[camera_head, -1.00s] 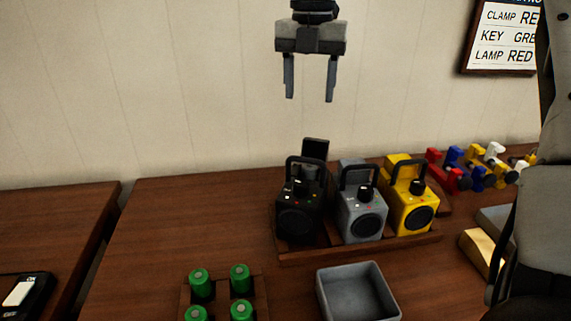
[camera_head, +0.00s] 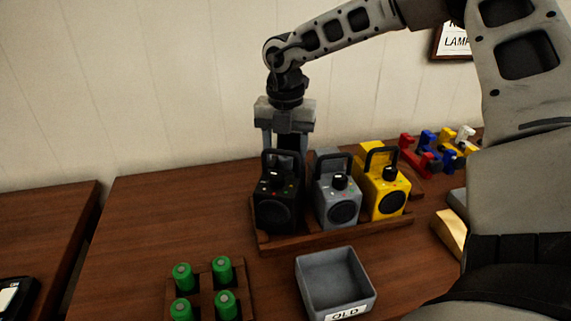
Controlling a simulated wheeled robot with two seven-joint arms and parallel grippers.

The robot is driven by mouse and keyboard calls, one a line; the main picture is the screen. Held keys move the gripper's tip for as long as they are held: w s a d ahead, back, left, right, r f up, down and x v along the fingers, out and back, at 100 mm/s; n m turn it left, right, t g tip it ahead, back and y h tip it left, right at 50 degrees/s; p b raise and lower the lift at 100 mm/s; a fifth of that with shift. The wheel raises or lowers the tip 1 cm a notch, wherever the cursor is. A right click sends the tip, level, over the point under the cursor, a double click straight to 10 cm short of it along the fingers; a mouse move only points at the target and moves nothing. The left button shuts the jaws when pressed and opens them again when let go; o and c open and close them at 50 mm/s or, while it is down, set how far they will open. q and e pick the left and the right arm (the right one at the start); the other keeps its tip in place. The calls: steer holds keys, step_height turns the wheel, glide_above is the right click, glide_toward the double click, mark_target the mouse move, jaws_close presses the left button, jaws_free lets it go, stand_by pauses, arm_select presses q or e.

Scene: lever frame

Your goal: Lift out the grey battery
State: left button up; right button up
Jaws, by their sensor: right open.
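My right gripper (camera_head: 286,148) points down behind the black radio-like device (camera_head: 277,205), its open fingers on either side of a dark upright panel (camera_head: 289,141) at that device's back. The fingertips are partly hidden, and I cannot tell whether they touch the panel. Beside it stand a grey device (camera_head: 337,205) and a yellow device (camera_head: 387,192), each with a handle and a round front. I see no grey battery; the space behind the black device is hidden. My left gripper is not in view.
The devices stand in a wooden tray (camera_head: 290,243). In front are an empty grey bin (camera_head: 336,283) labelled OLD and a wooden holder (camera_head: 203,277) with several green cells (camera_head: 222,270). Coloured clamps (camera_head: 425,150) are at the right. The table's left part is clear.

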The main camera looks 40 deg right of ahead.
steer(key=shift+f, duration=0.35)
steer(key=c, duration=1.1)
steer(key=shift+r, duration=0.2)
